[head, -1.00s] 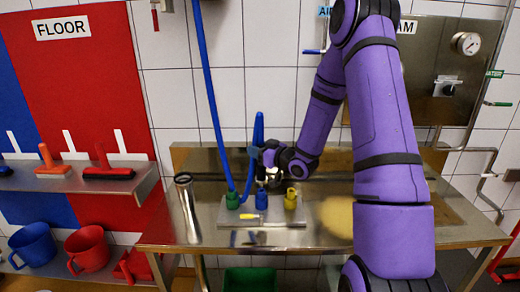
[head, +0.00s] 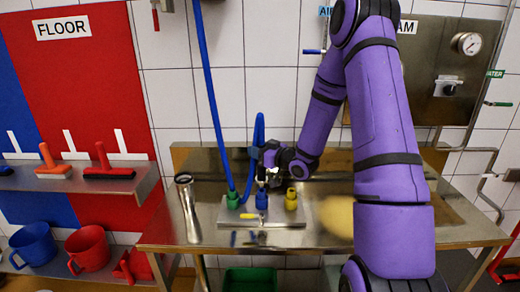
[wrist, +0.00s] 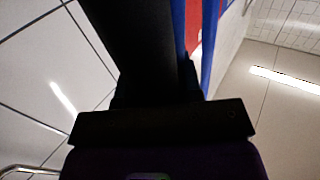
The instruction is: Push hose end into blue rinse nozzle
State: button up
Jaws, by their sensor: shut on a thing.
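The blue rinse nozzle (head: 262,201) stands on a metal plate on the bench, between a green nozzle (head: 233,200) and a yellow nozzle (head: 291,199). A long blue hose (head: 211,85) hangs from above, runs down by the green nozzle and loops up again behind my gripper. My gripper (head: 264,177) is shut on the hose end, just above the blue nozzle. The dark jaws hide most of the hose end, so I cannot tell whether it touches the nozzle. In the wrist view the dark gripper body fills the middle, with a blue hose stretch (wrist: 211,45) beside it.
A steel cylinder (head: 188,208) stands left on the steel bench. A rounded pale-yellow thing (head: 339,217) lies right, partly behind my arm. A green bin (head: 249,280) is below.

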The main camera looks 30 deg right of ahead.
jog(key=shift+f, duration=2.1)
jog(key=shift+r, duration=0.1)
notch_tip(320, 180, up, 9)
dwell(1.9)
dwell(0.3)
